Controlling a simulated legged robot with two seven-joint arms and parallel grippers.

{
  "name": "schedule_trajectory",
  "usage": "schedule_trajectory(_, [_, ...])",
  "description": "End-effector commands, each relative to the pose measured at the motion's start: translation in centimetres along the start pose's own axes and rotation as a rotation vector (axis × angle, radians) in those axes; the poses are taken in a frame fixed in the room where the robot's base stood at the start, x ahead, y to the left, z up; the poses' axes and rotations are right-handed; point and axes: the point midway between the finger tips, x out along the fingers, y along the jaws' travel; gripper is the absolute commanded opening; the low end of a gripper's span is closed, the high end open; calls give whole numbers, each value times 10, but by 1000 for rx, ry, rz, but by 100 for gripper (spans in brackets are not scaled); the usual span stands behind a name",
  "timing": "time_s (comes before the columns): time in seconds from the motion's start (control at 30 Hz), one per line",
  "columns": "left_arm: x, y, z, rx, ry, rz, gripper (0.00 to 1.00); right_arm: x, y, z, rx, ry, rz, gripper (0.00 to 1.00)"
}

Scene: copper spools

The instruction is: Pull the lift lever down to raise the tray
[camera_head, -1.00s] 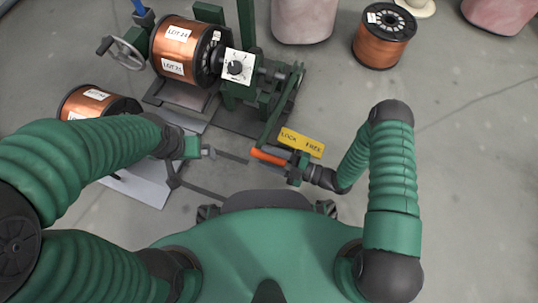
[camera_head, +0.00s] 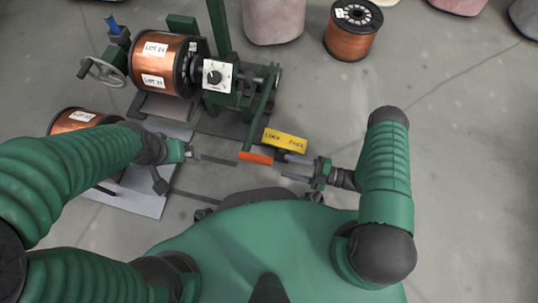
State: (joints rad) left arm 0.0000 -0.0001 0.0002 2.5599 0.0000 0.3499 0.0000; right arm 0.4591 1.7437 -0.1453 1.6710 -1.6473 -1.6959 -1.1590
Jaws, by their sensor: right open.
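The lift lever is a green bar (camera_head: 262,110) that slants down from the winding stand to an orange handle (camera_head: 256,158), low and near my body. My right gripper (camera_head: 296,167) is open and empty, its fingers pointing left, just right of the orange handle and apart from it. My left gripper (camera_head: 190,151) is left of the handle, above the floor near a grey plate; its fingers are too small to read. A grey tray-like plate (camera_head: 166,107) shows under the large copper spool (camera_head: 158,63). How high it stands is unclear.
A yellow sign (camera_head: 285,140) reading "LOCK FREE" sits right beside the handle. A handwheel (camera_head: 103,72) and a white dial (camera_head: 217,75) are on the stand. Another spool (camera_head: 352,30) stands at the back right. The floor to the right is clear.

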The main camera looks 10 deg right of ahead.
Motion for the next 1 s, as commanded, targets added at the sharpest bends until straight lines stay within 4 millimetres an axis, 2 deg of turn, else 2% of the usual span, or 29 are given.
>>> schedule_trajectory(0.03, [-9, 0, -2, 0, 0, 0, 100, -12, 3, -3, 1, -2, 1, 49])
schedule_trajectory(0.1, [-12, 0, -3, 0, 0, 0, 100, -25, 2, -2, 0, -2, 0, 49])
schedule_trajectory(0.23, [-15, 0, -4, 0, 0, 0, 100, -40, 0, -1, 1, 1, -2, 49])
schedule_trajectory(0.67, [-14, 0, -3, 0, 0, 0, 100, -43, -1, 0, 2, 1, -1, 49])
schedule_trajectory(0.77, [-16, 0, -4, 0, -1, 0, 100, -42, 4, 3, 0, -14, -11, 49])
schedule_trajectory(0.87, [-26, 0, -6, 0, -1, 0, 100, -36, 35, 25, -6, -123, -69, 49])
schedule_trajectory(0.97, [-41, 0, -10, 0, 0, 0, 100, -29, 101, 65, 17, -364, -144, 49])
schedule_trajectory(1.0, [-47, 0, -11, 0, 0, 0, 100, -28, 133, 78, 44, -484, -161, 49])
